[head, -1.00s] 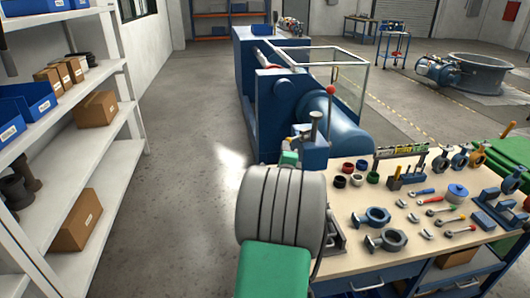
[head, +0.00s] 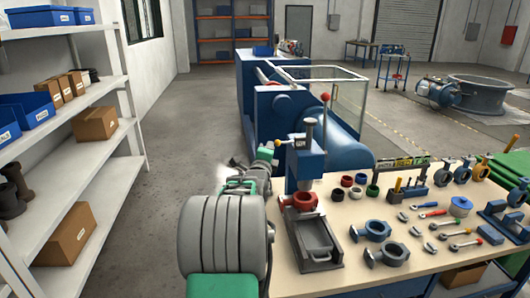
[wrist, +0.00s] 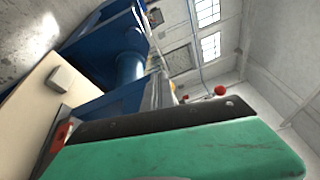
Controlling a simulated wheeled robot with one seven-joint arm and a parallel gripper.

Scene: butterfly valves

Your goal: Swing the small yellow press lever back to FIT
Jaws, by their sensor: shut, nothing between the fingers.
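The blue press (head: 306,165) stands on the left end of the bench, with a grey post on top and a red ring-shaped part (head: 300,200) under it. A red-knobbed handle (head: 325,97) rises behind it. My gripper (head: 266,151) is shut and empty, close to the press's left side; touching or apart is unclear. Green and black parts of mine fill the lower wrist view.
A grey tray (head: 316,242) lies before the press. Rings, valve bodies and wrenches cover the wooden bench (head: 345,278) to the right. A white shelf (head: 95,160) stands at the left. The floor (head: 180,150) between shelf and bench is clear.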

